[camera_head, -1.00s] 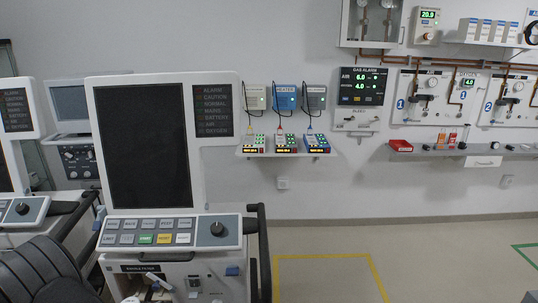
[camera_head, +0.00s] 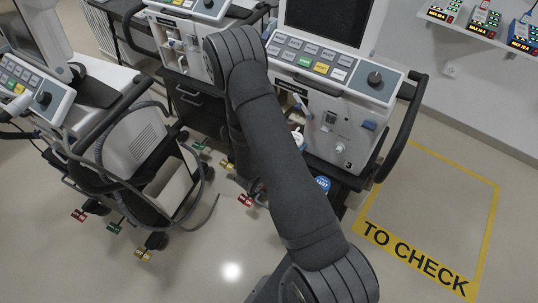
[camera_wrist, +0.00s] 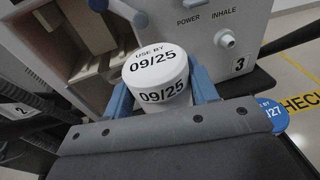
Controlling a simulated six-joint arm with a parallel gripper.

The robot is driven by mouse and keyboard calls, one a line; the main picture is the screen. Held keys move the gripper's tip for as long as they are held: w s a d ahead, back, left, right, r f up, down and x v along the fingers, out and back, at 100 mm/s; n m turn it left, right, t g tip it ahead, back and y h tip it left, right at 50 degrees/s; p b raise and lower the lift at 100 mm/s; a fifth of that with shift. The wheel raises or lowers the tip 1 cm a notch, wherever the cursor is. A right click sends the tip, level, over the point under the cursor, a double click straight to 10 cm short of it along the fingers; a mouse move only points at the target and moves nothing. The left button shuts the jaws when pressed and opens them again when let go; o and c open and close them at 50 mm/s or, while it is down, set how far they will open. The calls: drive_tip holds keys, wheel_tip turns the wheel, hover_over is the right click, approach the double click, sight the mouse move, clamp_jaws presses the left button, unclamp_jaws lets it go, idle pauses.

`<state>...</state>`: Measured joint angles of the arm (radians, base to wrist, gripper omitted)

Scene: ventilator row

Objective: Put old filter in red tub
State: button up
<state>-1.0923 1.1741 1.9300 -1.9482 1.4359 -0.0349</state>
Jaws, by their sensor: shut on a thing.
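My gripper (camera_wrist: 160,88) shows in the wrist view with a blue finger on each side of a round white filter (camera_wrist: 158,68), shut on it. The filter's top and side read "09/25", with "USE BY" on top. It is in front of ventilator 3 (camera_wrist: 225,22), beside an open beige bay (camera_wrist: 92,65). In the head view my arm hides most of the gripper; only a small white and blue patch shows beside the arm. A blue-labelled filter (camera_wrist: 271,116), its label ending in "27", lies to the right. The red tub is in neither current view.
Ventilator 3 (camera_head: 330,125) stands right of my arm, with a dark side handle (camera_head: 402,130). Another ventilator (camera_head: 190,45) stands close on the left. A cart with hoses (camera_head: 130,150) is further left. Open floor with a yellow "TO CHECK" outline (camera_head: 415,262) lies to the right.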

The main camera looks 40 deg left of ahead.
drive_tip(key=shift+s+a+f, duration=0.45)
drive_tip(key=shift+a+f, duration=1.05)
drive_tip(key=shift+f, duration=0.1)
drive_tip(key=shift+s+a+f, duration=0.45)
drive_tip(key=shift+a+f, duration=1.1)
drive_tip(key=shift+f, duration=0.05)
drive_tip(key=shift+s+a+f, duration=0.45)
drive_tip(key=shift+a+f, duration=1.05)
drive_tip(key=shift+f, duration=0.1)
drive_tip(key=shift+f, duration=0.3)
drive_tip(key=shift+f, duration=0.35)
drive_tip(key=o, duration=1)
drive_tip(key=shift+r, duration=0.15)
